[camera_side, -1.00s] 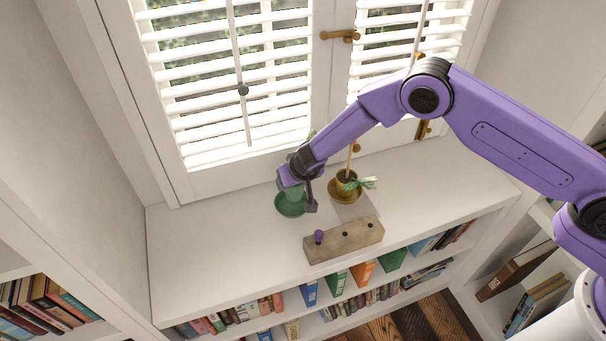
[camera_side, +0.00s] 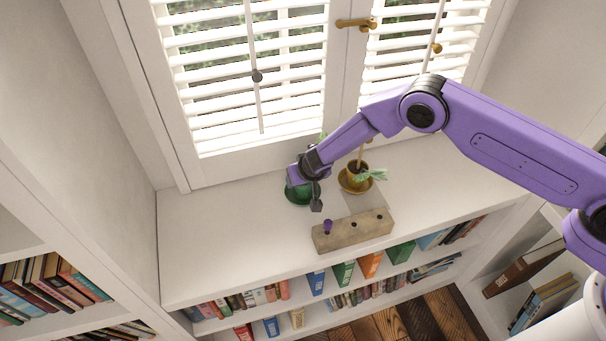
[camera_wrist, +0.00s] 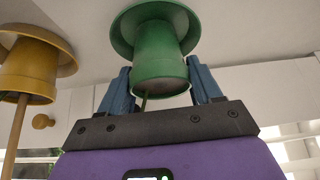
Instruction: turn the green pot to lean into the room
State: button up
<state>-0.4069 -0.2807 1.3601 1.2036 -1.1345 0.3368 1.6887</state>
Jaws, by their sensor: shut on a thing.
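The green pot (camera_wrist: 160,52) stands in its green saucer (camera_wrist: 117,38) on the white shelf top, beneath the window. The wrist view shows it upside down, with a thin stem at its mouth. My gripper (camera_wrist: 160,72) has one blue finger on each side of the pot and is shut on it. In the side view my gripper (camera_side: 303,180) comes down over the pot and hides most of it; the saucer's green edge (camera_side: 298,198) shows below. Which way the plant leans is hard to tell there.
An ochre pot (camera_side: 358,172) with a stake and pale leaves stands close to the right. A wooden block (camera_side: 352,232) with a purple peg (camera_side: 328,226) lies in front. Shutters (camera_side: 255,75) rise behind. The left of the shelf top (camera_side: 215,235) is clear.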

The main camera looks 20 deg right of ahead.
jog(key=o, duration=1.5)
jog(key=shift+f, duration=0.1)
jog(key=v, duration=1.7)
jog(key=shift+s+a+r, duration=0.1)
jog(key=shift+r, duration=0.15)
